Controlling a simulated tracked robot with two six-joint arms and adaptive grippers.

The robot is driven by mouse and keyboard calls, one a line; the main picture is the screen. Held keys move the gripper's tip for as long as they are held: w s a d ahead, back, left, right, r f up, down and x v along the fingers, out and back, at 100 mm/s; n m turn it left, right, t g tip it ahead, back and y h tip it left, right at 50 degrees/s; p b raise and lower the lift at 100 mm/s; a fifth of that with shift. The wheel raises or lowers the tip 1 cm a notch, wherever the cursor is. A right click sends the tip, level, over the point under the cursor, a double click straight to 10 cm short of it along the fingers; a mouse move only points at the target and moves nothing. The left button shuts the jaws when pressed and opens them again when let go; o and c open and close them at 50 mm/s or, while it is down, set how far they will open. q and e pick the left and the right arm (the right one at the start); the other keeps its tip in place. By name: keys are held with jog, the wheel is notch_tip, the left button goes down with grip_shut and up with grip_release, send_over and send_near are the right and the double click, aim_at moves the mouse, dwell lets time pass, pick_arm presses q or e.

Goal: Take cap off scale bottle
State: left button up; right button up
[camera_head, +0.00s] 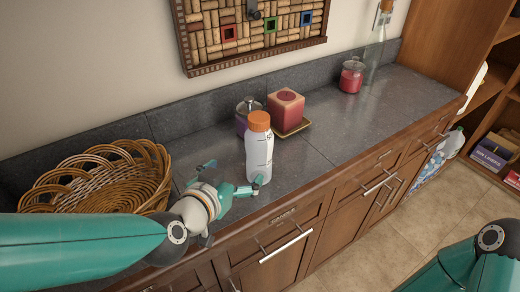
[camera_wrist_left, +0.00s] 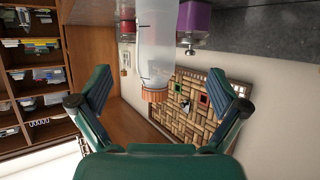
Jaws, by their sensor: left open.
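The scale bottle (camera_head: 259,158) is white, with graduation marks, and stands upright on the grey counter near its front edge. Its orange cap (camera_head: 258,121) is on top. The left wrist view shows the bottle (camera_wrist_left: 157,45) upside down, its cap (camera_wrist_left: 155,95) between the two fingers in the picture. My left gripper (camera_head: 236,177) is open and low at the bottle's left side, with one fingertip near the bottle's lower front. I cannot tell whether it touches. My right arm shows at the lower right; its gripper is out of view.
A wicker basket (camera_head: 104,179) stands left of the bottle. Behind it are a purple jar (camera_head: 243,113) and a red candle (camera_head: 286,107) on a tray. A red jar (camera_head: 351,77) and a tall glass bottle (camera_head: 375,52) stand farther right. The counter (camera_head: 345,125) right of the bottle is clear.

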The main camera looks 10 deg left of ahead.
aim_at(252, 159)
pick_arm(q)
jog(key=x, duration=0.7)
jog(key=shift+w+d, duration=0.1)
jog(key=shift+d+p+x, duration=0.15)
jog(key=shift+p+x, duration=0.05)
jog(key=shift+x, duration=1.1)
jog(key=shift+d+p+x, duration=0.1)
jog(key=shift+p+x, duration=0.1)
jog(key=shift+x, duration=1.1)
jog(key=c, duration=1.3)
